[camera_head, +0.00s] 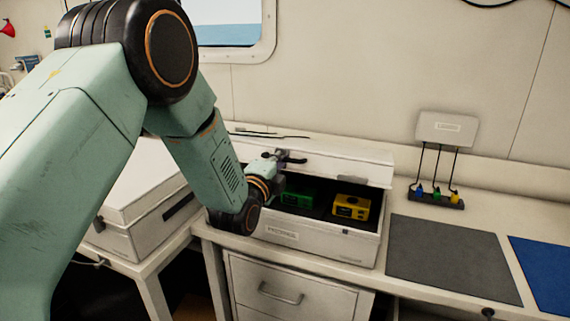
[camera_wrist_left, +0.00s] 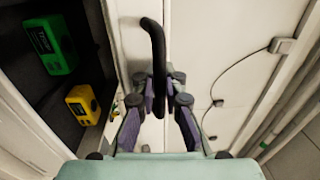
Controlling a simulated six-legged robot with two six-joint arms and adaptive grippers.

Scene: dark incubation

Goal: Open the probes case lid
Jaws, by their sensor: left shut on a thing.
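The white probes case (camera_head: 300,240) stands on the counter. Inside are a green probe (camera_head: 299,196) and a yellow probe (camera_head: 351,207); the wrist view also shows the green one (camera_wrist_left: 52,42) and the yellow one (camera_wrist_left: 83,103). My left gripper (camera_head: 281,160) is at the lid's front, shut on the black lid handle (camera_head: 296,160). In the left wrist view the handle (camera_wrist_left: 157,45) lies between the fingers (camera_wrist_left: 158,88). My arm hides the case's left end. My right gripper is not in view.
Another white case (camera_head: 135,190) stands on a lower table at the left. A grey mat (camera_head: 453,258) and a blue mat (camera_head: 548,275) lie to the right. A wall box (camera_head: 447,128) has cables running to coloured plugs (camera_head: 437,195). The wall is close behind the case.

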